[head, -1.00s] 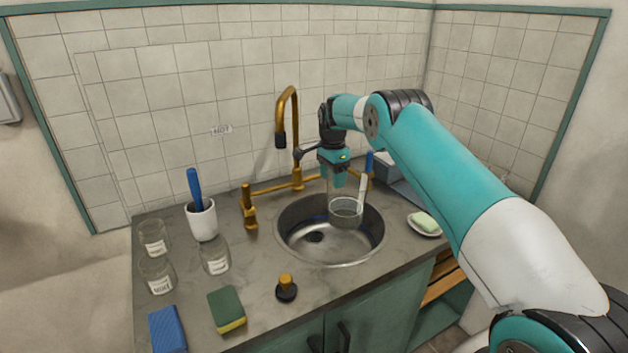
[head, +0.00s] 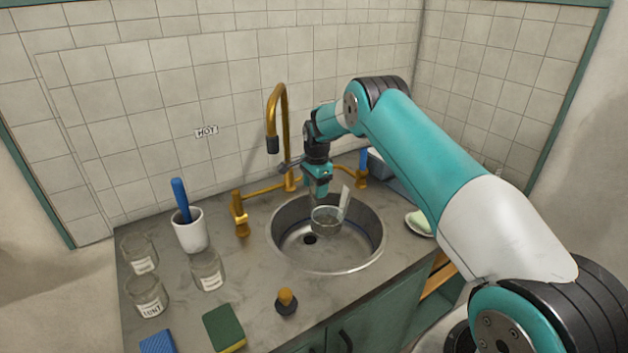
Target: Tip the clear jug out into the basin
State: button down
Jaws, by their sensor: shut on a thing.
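The clear jug (head: 326,221) hangs over the round metal basin (head: 352,255), inside its rim as seen from the head. A pale strip, perhaps its handle (head: 344,199), rises at its right and leans. My gripper (head: 318,193) is above the jug, pointing down, and is shut on its upper part. The fingertips are hard to make out against the clear wall. The jug looks a little tilted. I cannot tell whether liquid is in it or leaving it. The basin's dark drain (head: 310,239) shows to the left below the jug.
A brass tap (head: 285,125) stands close behind and left of my gripper. Several glass jars (head: 207,270) and a white cup with a blue-handled brush (head: 191,230) stand left. A sponge (head: 224,329), a plunger-like stopper (head: 286,301) and a soap dish (head: 418,222) surround the basin.

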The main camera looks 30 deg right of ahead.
aim_at(343, 206)
jog(key=shift+s+d+r+t+p, duration=0.1)
jog(key=shift+s+r+t+p, duration=0.75)
jog(key=shift+r+t+p, duration=0.2)
jog(key=s+t+b, duration=0.3)
jog(key=t+b, duration=0.3)
jog(key=b, duration=1)
jog(key=s+f+t+b, duration=0.1)
jog(key=s+t+b, duration=0.3)
jog(key=b, duration=1.3)
jog(key=s+f+t+b, duration=0.1)
jog(key=s+t+b, duration=0.3)
jog(key=t+b, duration=0.5)
jog(key=shift+s+d+y+b, duration=0.15)
jog(key=shift+y+b, duration=0.25)
jog(key=shift+b, duration=3.3)
jog(key=shift+s+r+t+b, duration=0.25)
jog(key=shift+t+b, duration=0.2)
jog(key=shift+b, duration=0.6)
jog(key=shift+s+r, duration=0.1)
jog(key=shift+r, duration=0.05)
